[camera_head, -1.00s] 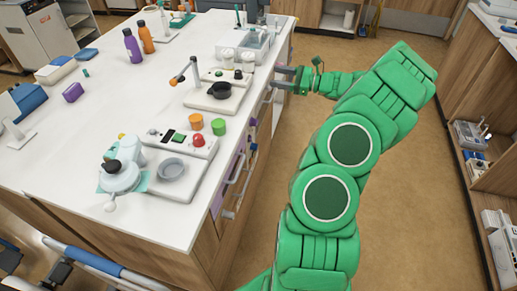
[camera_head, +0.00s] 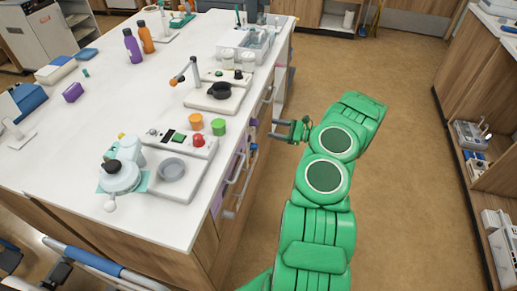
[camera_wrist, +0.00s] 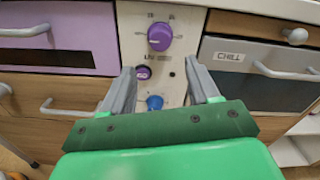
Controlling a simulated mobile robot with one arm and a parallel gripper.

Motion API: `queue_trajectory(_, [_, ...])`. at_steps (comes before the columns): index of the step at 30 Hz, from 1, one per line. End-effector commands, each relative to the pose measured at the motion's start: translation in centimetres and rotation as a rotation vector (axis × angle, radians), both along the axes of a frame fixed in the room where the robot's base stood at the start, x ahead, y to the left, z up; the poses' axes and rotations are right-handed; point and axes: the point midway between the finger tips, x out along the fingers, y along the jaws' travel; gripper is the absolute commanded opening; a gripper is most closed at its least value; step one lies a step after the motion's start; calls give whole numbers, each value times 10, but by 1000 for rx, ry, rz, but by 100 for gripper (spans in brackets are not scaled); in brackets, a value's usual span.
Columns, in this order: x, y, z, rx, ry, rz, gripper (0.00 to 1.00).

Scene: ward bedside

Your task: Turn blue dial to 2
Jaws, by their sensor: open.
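The blue dial (camera_wrist: 154,102) is on the pale control panel (camera_wrist: 178,95) in the front of the counter. In the wrist view it shows low between my fingers, its lower part cut off by my gripper body. Its markings are too small to read. In the head view a small blue knob (camera_head: 254,146) shows on the counter's front, left of my gripper. My gripper (camera_wrist: 160,68) is open and empty, with one finger on each side of the dial in the picture. In the head view my gripper (camera_head: 274,129) is apart from the counter front.
A large purple dial (camera_wrist: 160,36) and a smaller purple knob (camera_wrist: 143,72) sit above the blue dial. A purple drawer (camera_wrist: 70,32) with a handle is left, and a door labelled CHILL (camera_wrist: 229,57) is right. The floor (camera_head: 400,190) right of my arm is clear.

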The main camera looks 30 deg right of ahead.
Motion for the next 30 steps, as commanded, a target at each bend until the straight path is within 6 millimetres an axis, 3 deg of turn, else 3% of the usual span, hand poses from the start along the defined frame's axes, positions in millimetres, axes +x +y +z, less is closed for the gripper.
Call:
queue_trajectory(6, [-1, 0, -51, 1, 3, 1, 60])
queue_trajectory(18, [-1, 1, -126, 2, 1, 1, 60])
queue_trajectory(24, [0, 0, -142, 1, -1, 1, 60])
queue_trajectory(30, [6, 7, -144, 2, -2, 3, 60])
